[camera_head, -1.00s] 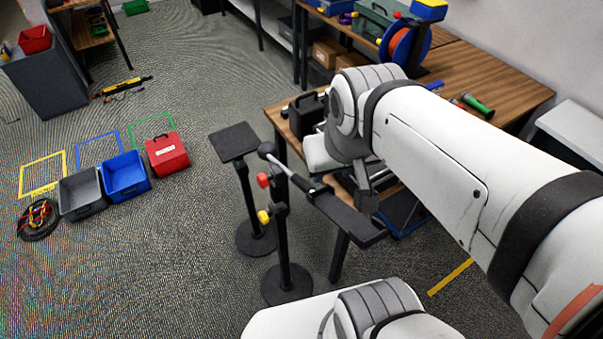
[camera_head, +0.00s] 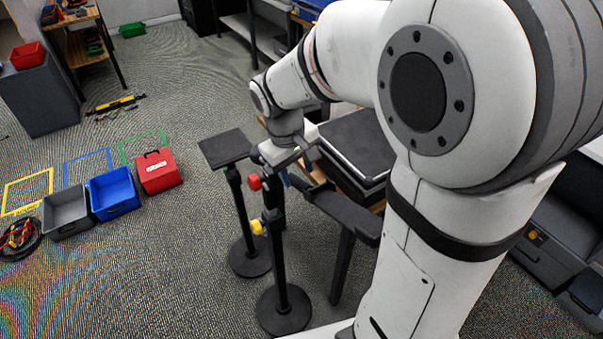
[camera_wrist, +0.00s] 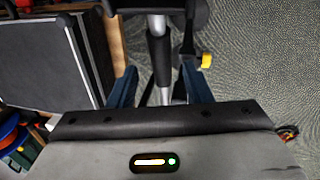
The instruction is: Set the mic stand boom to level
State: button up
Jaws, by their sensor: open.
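The mic stand (camera_head: 283,290) is a black post on a round base, with a red knob (camera_head: 254,183) near its top and a yellow knob (camera_head: 257,227) lower down. In the head view my gripper (camera_head: 284,178) is at the top of the stand and hides most of the boom. In the wrist view my gripper (camera_wrist: 160,92) is open, its blue fingers on either side of the black and silver boom rod (camera_wrist: 159,55). I cannot tell whether they touch it. The yellow knob also shows there (camera_wrist: 206,60). The boom's present tilt is hidden.
A stand with a square black top (camera_head: 225,148) is close at the left. A dark bar on a leg (camera_head: 345,213) and a black case (camera_head: 357,145) are at the right.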

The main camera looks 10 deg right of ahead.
aim_at(300, 182)
jog(key=f, duration=0.2)
jog(key=d+f, duration=0.1)
jog(key=f, duration=0.4)
jog(key=shift+w+d, duration=0.15)
jog(key=shift+w, duration=0.05)
jog(key=shift+c, duration=0.2)
grip_shut()
